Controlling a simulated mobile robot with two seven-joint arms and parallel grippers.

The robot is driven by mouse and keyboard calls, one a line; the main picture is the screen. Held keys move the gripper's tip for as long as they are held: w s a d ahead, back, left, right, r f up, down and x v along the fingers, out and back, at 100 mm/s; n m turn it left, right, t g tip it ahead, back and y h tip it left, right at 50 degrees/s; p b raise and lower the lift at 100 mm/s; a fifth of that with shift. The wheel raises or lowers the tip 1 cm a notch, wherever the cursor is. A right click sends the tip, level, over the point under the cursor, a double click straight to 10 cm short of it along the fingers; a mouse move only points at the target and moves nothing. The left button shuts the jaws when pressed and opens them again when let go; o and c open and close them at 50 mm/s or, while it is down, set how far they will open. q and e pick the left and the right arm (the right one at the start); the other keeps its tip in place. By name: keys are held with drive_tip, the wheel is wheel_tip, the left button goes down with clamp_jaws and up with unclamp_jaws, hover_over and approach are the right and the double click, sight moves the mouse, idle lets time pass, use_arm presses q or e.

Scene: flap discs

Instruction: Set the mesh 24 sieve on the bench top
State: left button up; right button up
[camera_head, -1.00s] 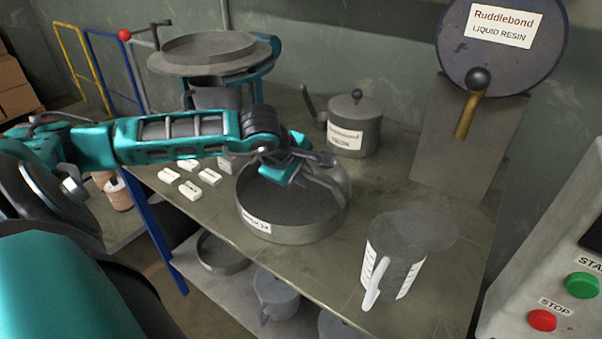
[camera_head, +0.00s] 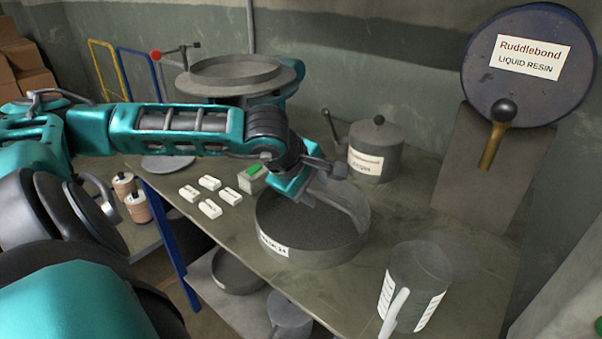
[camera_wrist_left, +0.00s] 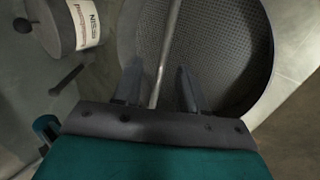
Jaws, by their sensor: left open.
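The mesh 24 sieve (camera_head: 312,252), a round grey pan with a dark mesh floor and a white label on its front, stands on the bench top (camera_head: 205,232). An arched handle (camera_head: 352,207) rises over it. My left gripper (camera_head: 322,188) is over the sieve, at the handle. In the left wrist view my left gripper (camera_wrist_left: 158,88) is open, with one finger on each side of the thin handle bar (camera_wrist_left: 169,45); the mesh floor (camera_wrist_left: 215,50) lies beyond. Whether either finger touches the bar cannot be told. My right gripper is not in view.
A lidded labelled pot (camera_head: 375,152) stands behind the sieve. A measuring jug (camera_head: 412,290) is at the front right. Several white blocks (camera_head: 209,208) and a green-topped box (camera_head: 251,179) lie to the left. A resin drum (camera_head: 528,85) stands at the back right.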

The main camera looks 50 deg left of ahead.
use_arm(q)
drive_tip(key=v, duration=0.6)
drive_tip(key=shift+s+r, duration=0.15)
drive_tip(key=shift+r, duration=0.1)
idle(0.4)
